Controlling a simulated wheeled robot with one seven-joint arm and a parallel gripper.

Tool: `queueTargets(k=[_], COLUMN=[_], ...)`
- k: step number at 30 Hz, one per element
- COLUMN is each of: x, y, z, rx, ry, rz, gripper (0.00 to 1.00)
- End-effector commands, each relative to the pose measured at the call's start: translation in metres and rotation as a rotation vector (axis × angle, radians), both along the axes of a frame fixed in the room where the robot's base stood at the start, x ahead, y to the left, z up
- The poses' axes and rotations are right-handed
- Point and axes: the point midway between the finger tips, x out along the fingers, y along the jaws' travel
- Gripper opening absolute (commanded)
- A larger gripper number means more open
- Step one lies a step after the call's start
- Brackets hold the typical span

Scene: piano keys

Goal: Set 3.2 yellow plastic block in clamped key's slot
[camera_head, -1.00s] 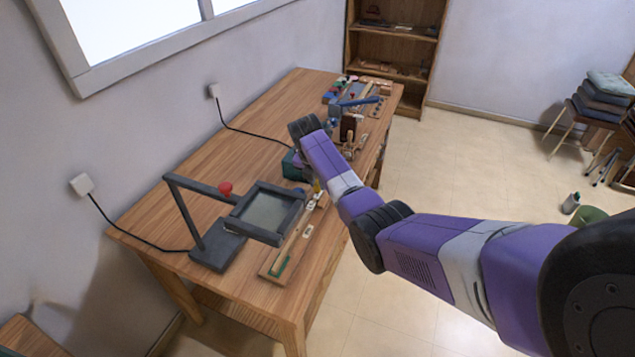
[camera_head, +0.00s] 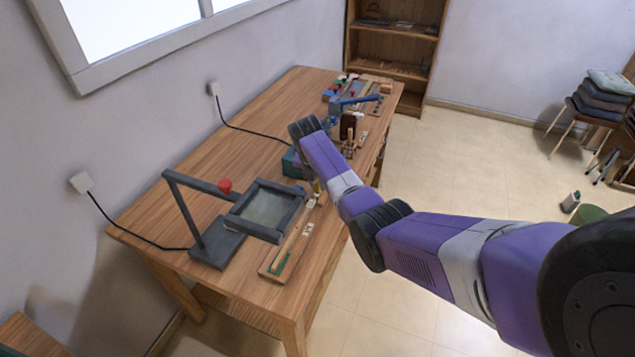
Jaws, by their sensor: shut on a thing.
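A long pale wooden key (camera_head: 289,251) lies on a wooden board near the table's front edge, with a green strip at its near end. A small yellow thing (camera_head: 317,187) shows at the key's far end, beside my purple arm; it is too small to tell whether it is the yellow plastic block. The clamp and the slot cannot be made out. My arm reaches over the table from the right, and its links hide my gripper.
A grey framed magnifier stand (camera_head: 218,249) with a red knob (camera_head: 225,186) stands left of the key. A teal box (camera_head: 291,165) sits behind my arm. Tools and small parts crowd the table's far end (camera_head: 355,95). The table's left middle is clear.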

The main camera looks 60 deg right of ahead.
Motion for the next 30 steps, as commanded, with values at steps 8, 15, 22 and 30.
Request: queueTargets(k=[8, 15, 22, 30], x=[0.0, 0.0, 0.0, 0.0], y=[0.0, 0.0, 0.0, 0.0], z=[-0.0005, -0.0004, -0.0004, -0.0005], rx=[0.0, 0.0, 0.0, 0.0], ry=[0.0, 0.0, 0.0, 0.0], rz=[0.0, 0.0, 0.0, 0.0], gripper=[0.0, 0.36, 0.48, 0.66])
